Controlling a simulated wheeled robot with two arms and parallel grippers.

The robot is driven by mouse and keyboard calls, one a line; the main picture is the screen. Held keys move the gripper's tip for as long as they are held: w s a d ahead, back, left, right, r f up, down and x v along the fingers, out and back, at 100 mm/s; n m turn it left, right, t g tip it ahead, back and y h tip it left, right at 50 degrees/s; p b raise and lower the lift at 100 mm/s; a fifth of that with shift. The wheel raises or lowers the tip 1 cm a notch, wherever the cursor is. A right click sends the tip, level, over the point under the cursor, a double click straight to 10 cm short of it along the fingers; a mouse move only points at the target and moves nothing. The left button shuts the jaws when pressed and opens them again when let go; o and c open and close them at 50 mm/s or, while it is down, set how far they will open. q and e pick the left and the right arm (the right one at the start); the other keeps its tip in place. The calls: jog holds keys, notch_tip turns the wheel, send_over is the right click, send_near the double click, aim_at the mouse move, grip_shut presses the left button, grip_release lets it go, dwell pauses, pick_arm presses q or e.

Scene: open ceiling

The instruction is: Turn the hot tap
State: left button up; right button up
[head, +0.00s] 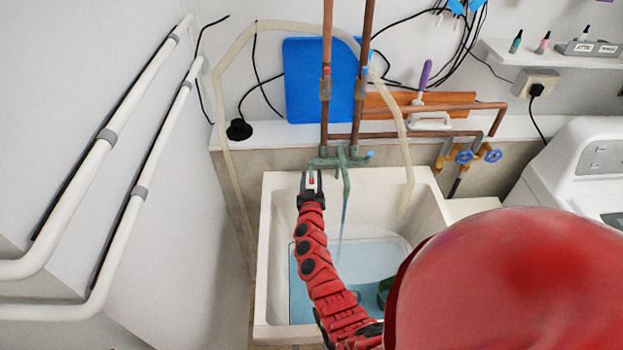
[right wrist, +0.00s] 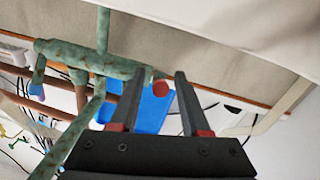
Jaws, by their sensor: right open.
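The green, weathered mixer tap (head: 340,160) is fixed to the wall above the sink, with its spout pointing down over the basin. A blue streak (head: 342,220) that looks like water falls from the spout. The red hot knob (right wrist: 160,89) shows in the right wrist view at one end of the tap body (right wrist: 75,55). The blue cold knob (head: 370,154) is at the other end. My right gripper (head: 312,176) is open at the tap's left end. In the right wrist view its fingers (right wrist: 160,80) stand on either side of the red knob; contact cannot be told. My left gripper is out of view.
The white sink (head: 264,270) holds bluish water and a dark green item. Two copper pipes (head: 327,45) rise above the tap. A blue board (head: 300,70) leans behind them. A pale hose (head: 228,130) loops around the left side. A white washing machine (head: 580,165) stands right.

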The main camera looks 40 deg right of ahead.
grip_shut()
dwell(1.4)
